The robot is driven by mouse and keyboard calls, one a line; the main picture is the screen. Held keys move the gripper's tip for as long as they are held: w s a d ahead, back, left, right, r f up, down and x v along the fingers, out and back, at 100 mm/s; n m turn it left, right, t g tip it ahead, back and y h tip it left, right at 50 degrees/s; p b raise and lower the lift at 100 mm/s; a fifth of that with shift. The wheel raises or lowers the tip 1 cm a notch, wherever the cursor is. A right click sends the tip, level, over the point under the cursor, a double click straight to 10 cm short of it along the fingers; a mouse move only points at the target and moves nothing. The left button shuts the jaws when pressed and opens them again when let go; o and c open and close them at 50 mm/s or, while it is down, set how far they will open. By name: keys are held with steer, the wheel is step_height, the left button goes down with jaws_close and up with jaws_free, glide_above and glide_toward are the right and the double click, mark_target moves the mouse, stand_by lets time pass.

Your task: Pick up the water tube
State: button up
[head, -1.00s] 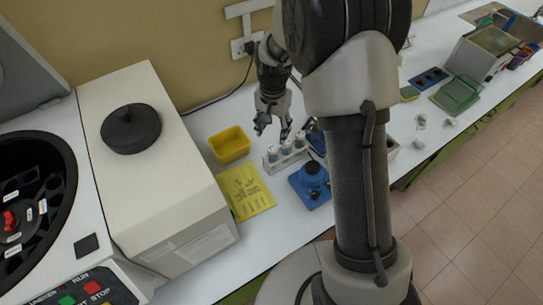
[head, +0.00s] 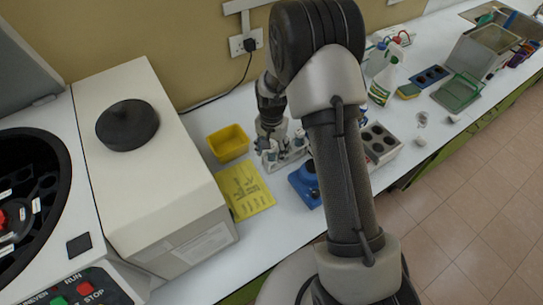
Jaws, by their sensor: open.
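A small white tube rack (head: 288,161) stands on the bench behind the blue device (head: 306,186). My gripper (head: 271,153) is open and low at the left part of this rack, pointing down. The gripper and arm cover most of the tubes, so I cannot tell which one is the water tube. I also cannot tell whether the fingers are around a tube or just above it.
A large cream machine (head: 155,165) stands further left. A block with round holes (head: 380,143) and a spray bottle (head: 383,85) are to the right. The wall is close behind.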

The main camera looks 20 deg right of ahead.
steer(key=shift+r, duration=0.1)
steer(key=shift+c, duration=0.3)
steer(key=c, duration=1.1)
steer(key=shift+r, duration=0.1)
steer(key=shift+c, duration=0.2)
step_height(320, 180, up, 20)
steer(key=p, duration=0.3)
